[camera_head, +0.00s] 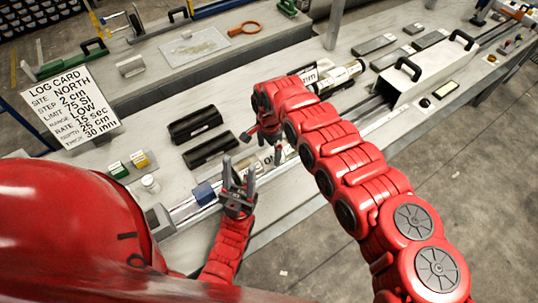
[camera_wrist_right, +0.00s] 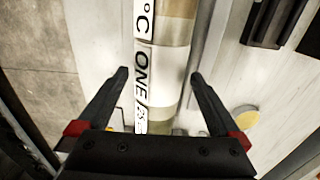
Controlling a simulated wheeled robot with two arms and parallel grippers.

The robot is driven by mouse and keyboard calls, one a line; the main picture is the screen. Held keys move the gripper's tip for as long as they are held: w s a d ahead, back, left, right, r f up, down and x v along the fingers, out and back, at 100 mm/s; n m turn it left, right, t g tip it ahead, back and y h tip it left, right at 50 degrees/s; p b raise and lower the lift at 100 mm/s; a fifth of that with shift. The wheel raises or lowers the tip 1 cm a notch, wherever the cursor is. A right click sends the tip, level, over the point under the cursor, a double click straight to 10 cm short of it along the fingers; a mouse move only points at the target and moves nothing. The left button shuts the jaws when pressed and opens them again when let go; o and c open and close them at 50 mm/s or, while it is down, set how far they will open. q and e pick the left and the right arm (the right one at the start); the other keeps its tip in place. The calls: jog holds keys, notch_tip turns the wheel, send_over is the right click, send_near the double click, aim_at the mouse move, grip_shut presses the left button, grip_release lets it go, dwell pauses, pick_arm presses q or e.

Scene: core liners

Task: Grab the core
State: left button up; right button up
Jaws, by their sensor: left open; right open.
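The core (camera_wrist_right: 172,60) is a banded beige, white and olive cylinder with a white lettered strip (camera_wrist_right: 142,70) reading "ONE". In the right wrist view it runs lengthwise between the fingers of my right gripper (camera_wrist_right: 160,78), which is open with a gap on each side. In the head view my right gripper (camera_head: 268,138) points down over the bench, and my right arm hides much of the core. A pale banded length (camera_head: 343,75) shows beyond that arm; I cannot tell if it is the same piece. My left gripper (camera_head: 238,183) is open and empty, beside the rail's near end.
A blue clamp (camera_head: 204,193) sits on the metal rail. Two black trays (camera_head: 195,124) lie left of the right gripper. A white handled housing (camera_head: 430,72) stands at the right. A log card (camera_head: 70,105), small boxes (camera_head: 118,170) and a white jar (camera_head: 150,183) are at the left.

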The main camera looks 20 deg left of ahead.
aim_at(269, 151)
jog(key=shift+f, duration=1.65)
jog(key=shift+r, duration=0.1)
grip_shut()
